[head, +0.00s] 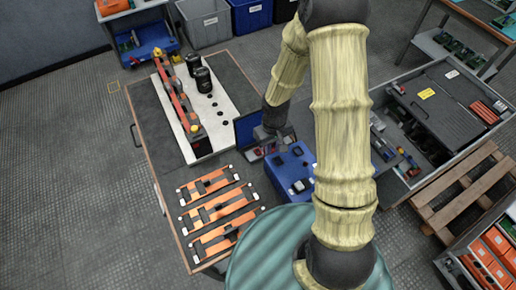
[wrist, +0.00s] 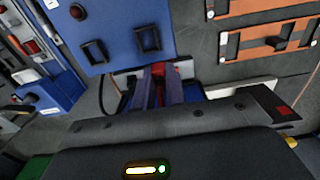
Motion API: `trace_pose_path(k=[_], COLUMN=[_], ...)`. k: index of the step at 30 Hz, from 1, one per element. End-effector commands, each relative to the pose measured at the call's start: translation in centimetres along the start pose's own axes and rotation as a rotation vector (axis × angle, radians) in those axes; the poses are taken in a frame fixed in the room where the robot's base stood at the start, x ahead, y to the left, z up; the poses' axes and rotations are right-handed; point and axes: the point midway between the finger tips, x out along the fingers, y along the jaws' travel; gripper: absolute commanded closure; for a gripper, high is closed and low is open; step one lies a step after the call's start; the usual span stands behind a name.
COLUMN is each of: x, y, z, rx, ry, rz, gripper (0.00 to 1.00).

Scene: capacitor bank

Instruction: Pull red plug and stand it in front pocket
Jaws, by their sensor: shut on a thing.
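My gripper (wrist: 159,88) is shut on the red plug (wrist: 158,68). Only a little red shows between the two fingers in the wrist view, and the plug's lower end is hidden. The blue block (wrist: 118,20) lies just beyond the fingertips, with two black-rimmed pockets (wrist: 148,38) facing the camera. I cannot tell whether the plug touches the block. In the head view the blue block (head: 285,182) stands at the table's right side, and my gripper (head: 262,149) is at its upper left, partly hidden by my arm.
Several orange bars (head: 215,209) lie on the table front left of the block. A white board (head: 215,110) with black cylinders (head: 203,80) and a long orange-red strip is behind. An open grey toolbox (head: 410,180) stands to the right, with a wooden pallet (head: 465,190) beside it.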

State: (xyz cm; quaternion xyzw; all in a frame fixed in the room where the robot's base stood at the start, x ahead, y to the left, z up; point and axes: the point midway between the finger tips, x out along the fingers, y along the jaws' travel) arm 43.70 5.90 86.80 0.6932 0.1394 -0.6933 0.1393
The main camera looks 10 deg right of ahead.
Motion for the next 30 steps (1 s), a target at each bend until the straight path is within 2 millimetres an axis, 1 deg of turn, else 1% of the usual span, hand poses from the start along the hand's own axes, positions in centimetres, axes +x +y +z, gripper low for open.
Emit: trace_pose_path(k=[19,30], x=[0.0,0.0], y=[0.8,0.9], z=[3.0,3.2], rx=[0.001,0.001], ry=[0.000,0.000], rz=[0.001,0.000], gripper=[1.00,1.00])
